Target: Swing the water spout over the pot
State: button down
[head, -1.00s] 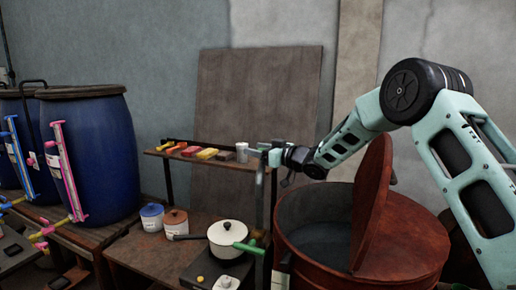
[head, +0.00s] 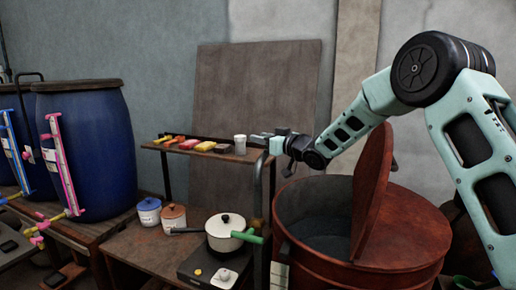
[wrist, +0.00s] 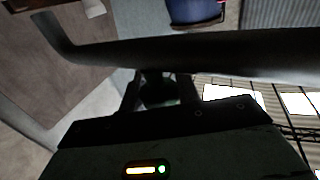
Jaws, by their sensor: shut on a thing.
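The water spout (head: 258,190) is a thin grey pipe standing between the white pot and the red drum, its upper end bent over. In the wrist view the dark pipe (wrist: 200,50) crosses the frame right before my jaws and bends at the left. My gripper (head: 273,139) is shut on the pipe near its top; the fingers (wrist: 160,88) are mostly dark in the wrist view. The white lidded pot (head: 226,232), with a dark handle and a green one, sits on a hotplate (head: 200,270) to the lower left of my gripper.
A red drum (head: 340,255) with a half-raised lid (head: 372,190) stands under my forearm. A shelf (head: 190,150) with small coloured blocks and a white cup (head: 240,144) is behind the pot. Blue barrels (head: 85,150) stand left; two canisters (head: 172,217) stand beside the pot.

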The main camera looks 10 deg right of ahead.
jog(key=s+d+m+h+b, duration=0.3)
jog(key=s+d+m+h, duration=0.1)
jog(key=h, duration=0.4)
jog(key=s+d+m+t+h+b, duration=0.1)
jog(key=s+d+m+h+b, duration=0.2)
jog(key=m+h, duration=0.4)
jog(key=shift+s+d+m+h, duration=0.3)
jog(key=shift+s+d+h, duration=0.25)
jog(key=shift+s+h, duration=0.75)
jog(key=shift+r, duration=0.1)
jog(key=c, duration=1)
grip_release()
